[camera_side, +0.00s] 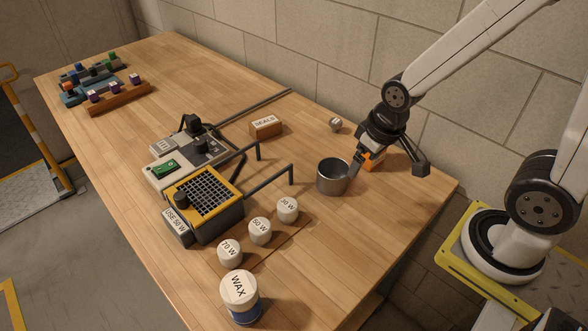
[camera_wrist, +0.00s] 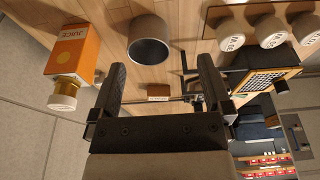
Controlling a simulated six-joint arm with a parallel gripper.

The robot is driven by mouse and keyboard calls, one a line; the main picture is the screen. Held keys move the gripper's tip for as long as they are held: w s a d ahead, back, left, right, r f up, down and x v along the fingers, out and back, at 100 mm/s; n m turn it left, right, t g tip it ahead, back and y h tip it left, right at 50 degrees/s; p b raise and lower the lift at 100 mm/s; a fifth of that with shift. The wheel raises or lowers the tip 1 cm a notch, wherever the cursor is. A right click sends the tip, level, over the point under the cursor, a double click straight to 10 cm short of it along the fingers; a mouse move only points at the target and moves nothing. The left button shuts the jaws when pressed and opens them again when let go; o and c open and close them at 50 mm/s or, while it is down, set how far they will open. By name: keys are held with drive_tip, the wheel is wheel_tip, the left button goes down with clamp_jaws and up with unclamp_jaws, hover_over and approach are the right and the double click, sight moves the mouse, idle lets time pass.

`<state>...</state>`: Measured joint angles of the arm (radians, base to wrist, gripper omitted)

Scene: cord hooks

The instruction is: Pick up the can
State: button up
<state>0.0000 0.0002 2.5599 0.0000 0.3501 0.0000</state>
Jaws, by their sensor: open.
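An open-topped grey metal can (camera_side: 333,176) stands upright on the wooden table, just left of my gripper (camera_side: 390,166) in the side view. It also shows in the wrist view, its dark mouth facing the camera (camera_wrist: 148,48). My gripper is open and empty in the wrist view (camera_wrist: 160,75), its fingers spread. In the side view one finger is close to the can's right rim; I cannot tell if they touch. A white-lidded WAX tin (camera_side: 239,295) stands at the table's near edge.
An orange juice carton (camera_wrist: 76,50) stands close to the can, partly hidden by my gripper in the side view. A SEALS box (camera_side: 266,127) is behind; the wall is close.

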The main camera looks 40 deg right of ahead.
drive_tip(key=shift+a, duration=0.1)
drive_tip(key=m+g+y, duration=0.9)
drive_tip(key=m+y, duration=0.3)
approach(241, 293)
wheel_tip(241, 293, down, 4)
drive_tip(key=a, duration=0.1)
drive_tip(key=shift+s+a+f, duration=0.15)
drive_tip(key=shift+a, duration=0.45)
drive_tip(key=shift+s+a+f, duration=0.15)
drive_tip(key=shift+s+a, duration=0.05)
drive_tip(key=shift+a, duration=0.45)
drive_tip(key=shift+a, duration=0.1)
drive_tip(key=shift+x, duration=2.5)
drive_tip(key=shift+s, duration=0.1)
drive_tip(key=shift+c, duration=0.2)
